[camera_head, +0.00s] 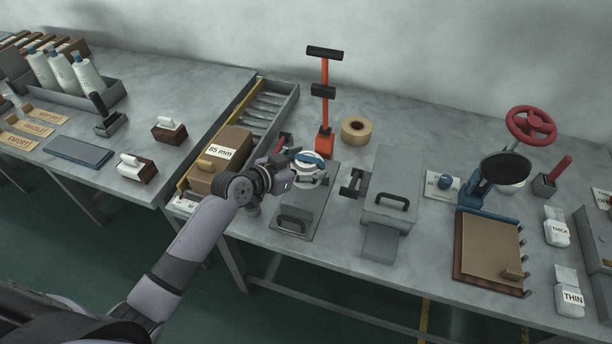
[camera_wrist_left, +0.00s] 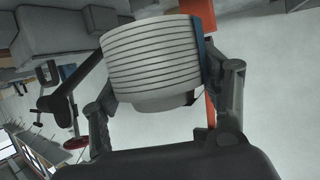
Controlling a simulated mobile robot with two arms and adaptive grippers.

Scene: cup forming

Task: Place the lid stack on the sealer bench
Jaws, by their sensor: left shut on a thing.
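My left gripper (camera_head: 305,163) is shut on the lid stack (camera_head: 314,171), a short white stack with a blue strip. In the left wrist view the stack (camera_wrist_left: 155,58) shows as several white ringed layers between the two fingers (camera_wrist_left: 165,85). The stack is over the grey bench (camera_head: 335,250), near the back of a dark plate with a handle (camera_head: 296,219). I cannot tell whether it touches the surface beneath. The gripper hides part of the stack. My right gripper does not show.
An orange upright press (camera_head: 325,140) stands just behind the stack, with a tape roll (camera_head: 356,130) to its right. A box marked 85 mm (camera_head: 219,160) sits left of the gripper. A grey block with a handle (camera_head: 391,203) stands to the right.

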